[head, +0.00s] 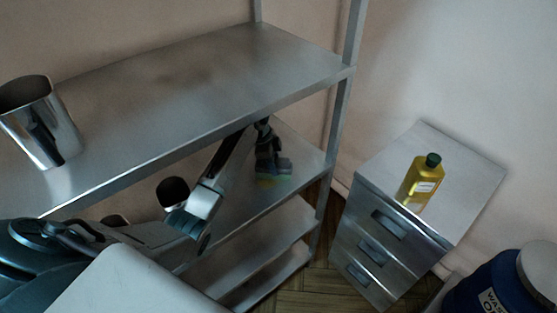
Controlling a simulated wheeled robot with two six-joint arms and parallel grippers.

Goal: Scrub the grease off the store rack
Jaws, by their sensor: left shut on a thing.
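The metal store rack (225,62) fills the left and middle of the head view, with several shelves. A faint darker smear (180,84) shows on its top shelf; I cannot tell whether it is grease or a reflection. My left arm reaches in under the top shelf. My left gripper (272,168) is over the right part of the second shelf (300,158). It is shut on a sponge (272,181), of which a yellow-green strip shows low down, at or close to the shelf surface. Contact is hard to tell. My right gripper is out of view.
A steel pot (42,125) stands on the top shelf at the left. A dark round item (173,190) is on the shelf below. A drawer cabinet (460,190) at the right bears a yellow bottle (421,182). A blue waste-oil drum (490,290) stands at lower right.

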